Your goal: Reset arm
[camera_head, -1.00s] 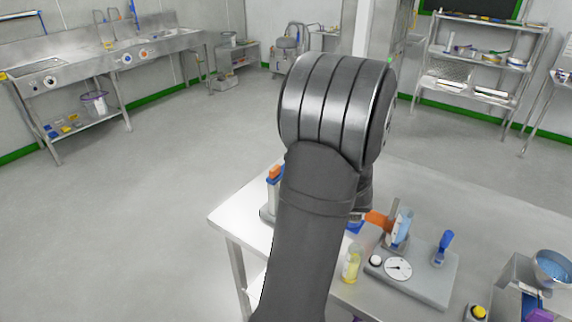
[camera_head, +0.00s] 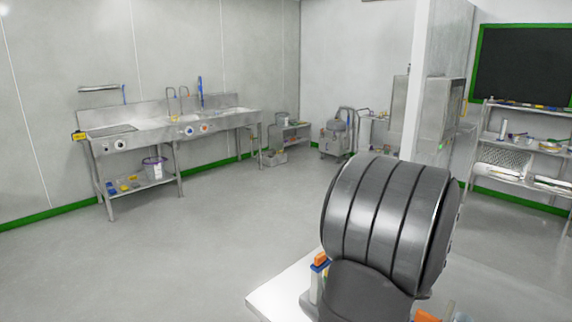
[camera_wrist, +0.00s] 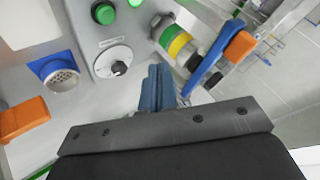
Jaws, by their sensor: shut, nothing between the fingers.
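My gripper (camera_wrist: 157,88) shows in the wrist view, its two blue fingers together and nothing between them. It is over a light surface, below a grey control panel (camera_wrist: 92,40) with a green button (camera_wrist: 104,13) and a round dial (camera_wrist: 118,62). I cannot tell the gap to the panel. In the head view my dark arm fills the lower right, and the gripper is hidden or out of frame.
A white table (camera_head: 278,297) lies around my arm, with an orange-and-blue item (camera_head: 319,268) beside it. In the wrist view an orange block (camera_wrist: 22,120) and a blue-edged metal cup (camera_wrist: 60,75) are left, a blue-and-orange part (camera_wrist: 222,58) right. Open floor (camera_head: 200,240) lies left.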

